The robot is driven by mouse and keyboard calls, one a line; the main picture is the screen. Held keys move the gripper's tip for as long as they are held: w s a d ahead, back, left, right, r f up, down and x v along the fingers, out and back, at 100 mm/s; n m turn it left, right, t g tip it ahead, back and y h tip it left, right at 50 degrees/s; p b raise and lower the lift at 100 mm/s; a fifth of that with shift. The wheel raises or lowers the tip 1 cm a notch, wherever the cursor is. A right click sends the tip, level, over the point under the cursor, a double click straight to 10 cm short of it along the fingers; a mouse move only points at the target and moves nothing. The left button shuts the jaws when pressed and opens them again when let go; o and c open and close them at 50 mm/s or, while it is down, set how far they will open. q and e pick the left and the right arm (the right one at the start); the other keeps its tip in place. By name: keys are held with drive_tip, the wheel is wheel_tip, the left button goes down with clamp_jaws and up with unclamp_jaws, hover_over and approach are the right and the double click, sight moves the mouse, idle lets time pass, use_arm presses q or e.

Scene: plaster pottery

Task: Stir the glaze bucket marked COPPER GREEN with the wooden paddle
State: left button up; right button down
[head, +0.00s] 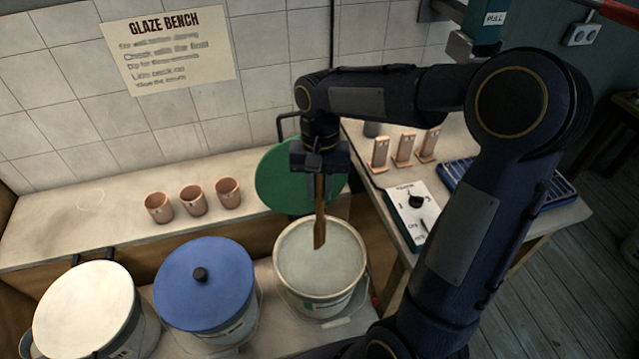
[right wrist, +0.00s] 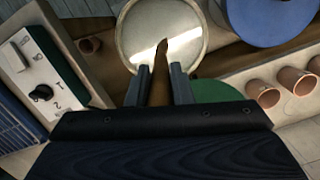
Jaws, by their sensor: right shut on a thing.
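My right gripper (head: 320,168) is shut on the wooden paddle (head: 320,225), which hangs down over the open bucket (head: 331,305). The paddle's lower end shows against the pale grey glaze (head: 300,255); I cannot tell whether it touches the surface. In the right wrist view the paddle (right wrist: 160,85) sits between the two fingers (right wrist: 160,85), with the round bucket opening (right wrist: 135,35) beyond. A green lid (head: 275,180) leans behind the open bucket. The label on the bucket is too small to read. My left gripper is out of view.
A bucket with a blue lid (head: 203,283) and one with a white lid (head: 85,308) stand to the left. Several terracotta cups (head: 193,200) sit on the ledge behind. A control box (head: 415,212), upright clay tiles (head: 404,148) and a blue rack (head: 520,190) are at right.

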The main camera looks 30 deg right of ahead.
sight(320, 219)
wheel_tip(320, 219, down, 13)
drive_tip(key=b, duration=0.8)
drive_tip(key=shift+f+b, duration=0.1)
drive_tip(key=shift+b, duration=0.3)
